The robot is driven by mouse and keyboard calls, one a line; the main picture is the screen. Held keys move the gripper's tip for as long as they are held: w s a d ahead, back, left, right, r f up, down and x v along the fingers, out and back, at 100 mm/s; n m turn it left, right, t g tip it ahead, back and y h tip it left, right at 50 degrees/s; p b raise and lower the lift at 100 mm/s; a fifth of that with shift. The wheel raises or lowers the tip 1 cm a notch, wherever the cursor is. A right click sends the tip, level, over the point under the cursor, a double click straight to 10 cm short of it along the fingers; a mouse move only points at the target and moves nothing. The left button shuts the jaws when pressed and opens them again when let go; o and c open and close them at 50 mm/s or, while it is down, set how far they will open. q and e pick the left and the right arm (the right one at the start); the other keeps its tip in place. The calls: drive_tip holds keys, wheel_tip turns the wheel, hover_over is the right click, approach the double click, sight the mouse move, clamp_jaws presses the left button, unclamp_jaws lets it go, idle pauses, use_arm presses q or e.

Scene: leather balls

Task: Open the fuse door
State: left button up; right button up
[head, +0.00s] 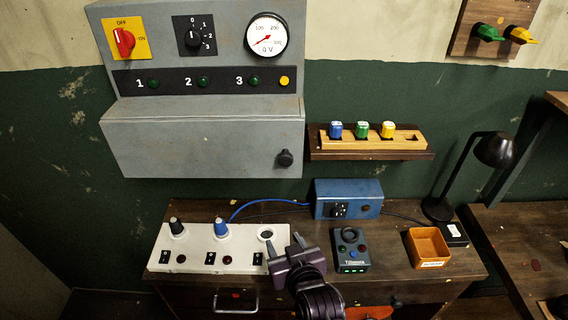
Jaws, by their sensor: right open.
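The fuse door (200,144) is the grey metal front at the lower part of the wall cabinet. It looks shut, and a black round knob (285,158) sits at its lower right. What lies behind the door is hidden. My right gripper (285,245) is open and empty, low in the picture, with its fingers pointing up over the front of the workbench. It is below the knob and well apart from it. My left gripper is out of view.
Above the door are a red switch (123,40), a black dial (194,36) and a gauge (267,36). A wooden shelf (325,156) holds coloured fuses. The bench carries a white panel (200,262), a blue box (350,192), a tester (348,247), an orange tray (411,248) and a lamp (493,150).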

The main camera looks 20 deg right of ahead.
wheel_tip(320, 180, up, 9)
drive_tip(key=m+t+h, duration=0.1)
drive_tip(key=t+h, duration=0.1)
drive_tip(key=t, duration=0.2)
drive_tip(key=m+t+h+p, duration=0.1)
drive_tip(key=m+t+h, duration=0.2)
drive_tip(key=t+h, duration=0.15)
approach(285, 163)
drive_tip(key=w+r, duration=0.1)
drive_tip(key=r, duration=0.1)
drive_tip(key=shift+g, duration=0.25)
drive_tip(key=p+x, duration=0.1)
drive_tip(key=x, duration=0.1)
drive_tip(key=p+x, duration=0.1)
drive_tip(key=x, duration=0.1)
drive_tip(key=p+x, duration=0.1)
drive_tip(key=x, duration=0.1)
drive_tip(key=shift+w+d+f, duration=0.15)
drive_tip(key=shift+w+d, duration=0.05)
drive_tip(key=shift+w, duration=0.2)
drive_tip(key=shift+w+d, duration=0.15)
drive_tip(key=shift+w, duration=0.2)
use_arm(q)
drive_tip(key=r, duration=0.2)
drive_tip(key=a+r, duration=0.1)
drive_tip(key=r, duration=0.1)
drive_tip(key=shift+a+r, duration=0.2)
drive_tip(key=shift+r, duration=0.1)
use_arm(e)
drive_tip(key=shift+c, duration=0.2)
